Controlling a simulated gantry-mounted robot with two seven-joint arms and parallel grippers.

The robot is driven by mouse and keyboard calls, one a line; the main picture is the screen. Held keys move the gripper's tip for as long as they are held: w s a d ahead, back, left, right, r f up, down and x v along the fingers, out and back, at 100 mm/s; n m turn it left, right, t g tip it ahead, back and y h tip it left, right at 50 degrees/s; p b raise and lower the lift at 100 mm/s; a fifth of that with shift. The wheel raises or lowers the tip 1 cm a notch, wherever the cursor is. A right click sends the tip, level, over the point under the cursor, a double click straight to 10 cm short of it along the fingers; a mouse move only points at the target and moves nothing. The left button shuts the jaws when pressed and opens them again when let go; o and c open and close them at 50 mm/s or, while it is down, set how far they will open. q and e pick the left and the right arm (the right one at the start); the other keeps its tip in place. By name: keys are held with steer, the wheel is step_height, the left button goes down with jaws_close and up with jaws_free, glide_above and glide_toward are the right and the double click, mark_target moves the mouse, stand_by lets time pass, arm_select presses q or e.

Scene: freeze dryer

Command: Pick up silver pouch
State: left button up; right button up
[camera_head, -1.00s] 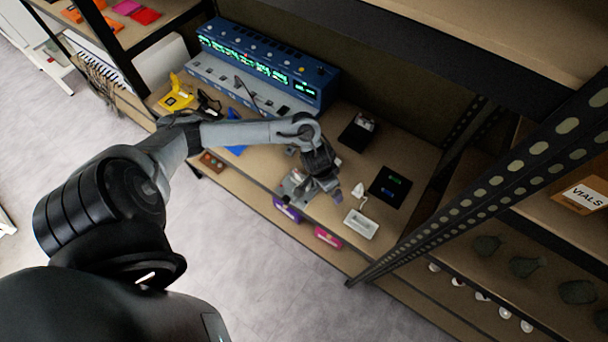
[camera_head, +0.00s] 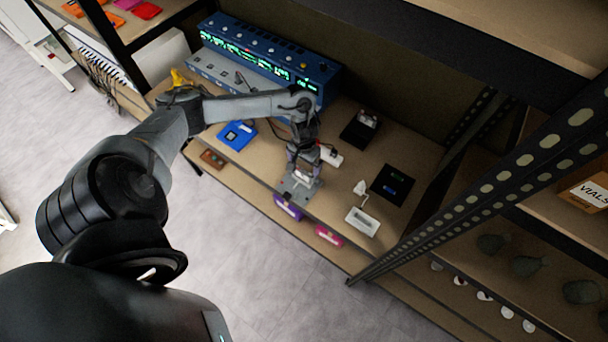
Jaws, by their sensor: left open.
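A flat silver-grey piece (camera_head: 293,188), which looks like the silver pouch, lies near the front edge of the middle shelf. It is partly hidden by my left gripper (camera_head: 302,178). My left gripper is open and points down directly over this piece. I cannot tell from this view whether the fingers touch it. My right gripper is out of view.
Behind are a blue device with green displays (camera_head: 255,55) and a black box (camera_head: 360,130). A blue item (camera_head: 237,135) lies left; a white tray (camera_head: 362,222) and black pad (camera_head: 392,185) lie right. A slotted black post (camera_head: 480,195) stands right.

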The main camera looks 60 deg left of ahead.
mark_target(304, 172)
arm_select(q)
steer(key=shift+s+d+f+b, duration=0.1)
steer(key=shift+f+b, duration=0.1)
steer(key=shift+f, duration=0.9)
steer(key=shift+d+f+b, duration=0.1)
steer(key=shift+f+b, duration=0.05)
steer(key=shift+f, duration=0.95)
steer(key=shift+c, duration=0.3)
steer(key=c, duration=0.8)
steer(key=shift+r, duration=0.15)
